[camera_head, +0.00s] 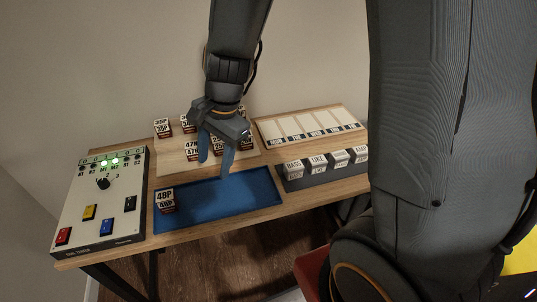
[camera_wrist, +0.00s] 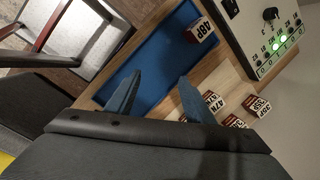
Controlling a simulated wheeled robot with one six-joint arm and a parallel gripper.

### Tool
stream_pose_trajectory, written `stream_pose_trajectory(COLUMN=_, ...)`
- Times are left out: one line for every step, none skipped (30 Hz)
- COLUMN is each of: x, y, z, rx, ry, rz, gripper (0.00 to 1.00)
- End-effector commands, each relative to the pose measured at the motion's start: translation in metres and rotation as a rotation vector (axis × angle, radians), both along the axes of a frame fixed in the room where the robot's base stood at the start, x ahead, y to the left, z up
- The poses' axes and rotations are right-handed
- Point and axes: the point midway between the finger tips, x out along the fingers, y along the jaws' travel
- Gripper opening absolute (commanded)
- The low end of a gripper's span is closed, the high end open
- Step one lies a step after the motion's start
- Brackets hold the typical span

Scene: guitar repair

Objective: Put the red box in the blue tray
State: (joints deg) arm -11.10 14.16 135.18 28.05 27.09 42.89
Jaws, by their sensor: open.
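The blue tray (camera_head: 235,198) lies on the wooden table; it also shows in the wrist view (camera_wrist: 150,58). A small white-and-dark-red box marked 48P (camera_head: 166,200) sits in the tray at its left end, and shows in the wrist view (camera_wrist: 202,29). Similar boxes, such as 47-something (camera_head: 192,151) and 35P (camera_head: 162,128), stand on a pale board behind the tray. No plain, wholly red box stands out. My gripper (camera_head: 215,164) is open and empty, fingers pointing down above the tray's back edge; its two blue fingers show in the wrist view (camera_wrist: 160,80). It partly hides some boxes on the board.
A white control panel (camera_head: 103,200) with a knob, green lights and coloured switches stands at left. A dark rack (camera_head: 325,174) of labelled blocks is right of the tray. A white day-marked organiser (camera_head: 308,125) lies behind it. The tray's middle and right are clear.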

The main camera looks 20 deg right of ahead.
Motion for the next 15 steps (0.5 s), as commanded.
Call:
stream_pose_trajectory(x=-0.009, y=-0.026, z=0.006, rx=-0.047, ry=-0.045, rz=0.137, gripper=0.48)
stream_pose_trajectory(x=-0.014, y=-0.04, z=0.008, rx=-0.077, ry=-0.068, rz=0.226, gripper=0.48)
stream_pose_trajectory(x=-0.021, y=-0.056, z=0.011, rx=-0.115, ry=-0.095, rz=0.344, gripper=0.48)
stream_pose_trajectory(x=-0.027, y=-0.068, z=0.013, rx=-0.142, ry=-0.11, rz=0.428, gripper=0.48)
stream_pose_trajectory(x=-0.032, y=-0.079, z=0.015, rx=-0.168, ry=-0.124, rz=0.508, gripper=0.48)
stream_pose_trajectory(x=-0.038, y=-0.092, z=0.016, rx=-0.201, ry=-0.14, rz=0.606, gripper=0.48)
stream_pose_trajectory(x=-0.043, y=-0.1, z=0.018, rx=-0.221, ry=-0.148, rz=0.672, gripper=0.48)
stream_pose_trajectory(x=-0.046, y=-0.107, z=0.019, rx=-0.241, ry=-0.155, rz=0.731, gripper=0.48)
stream_pose_trajectory(x=-0.051, y=-0.116, z=0.02, rx=-0.261, ry=-0.162, rz=0.8, gripper=0.48)
stream_pose_trajectory(x=-0.054, y=-0.121, z=0.021, rx=-0.274, ry=-0.165, rz=0.842, gripper=0.48)
stream_pose_trajectory(x=-0.056, y=-0.125, z=0.021, rx=-0.285, ry=-0.169, rz=0.878, gripper=0.48)
stream_pose_trajectory(x=-0.058, y=-0.128, z=0.022, rx=-0.295, ry=-0.171, rz=0.916, gripper=0.48)
stream_pose_trajectory(x=-0.059, y=-0.131, z=0.022, rx=-0.301, ry=-0.173, rz=0.936, gripper=0.48)
stream_pose_trajectory(x=-0.06, y=-0.132, z=0.022, rx=-0.304, ry=-0.173, rz=0.95, gripper=0.48)
stream_pose_trajectory(x=-0.061, y=-0.133, z=0.022, rx=-0.308, ry=-0.172, rz=0.961, gripper=0.48)
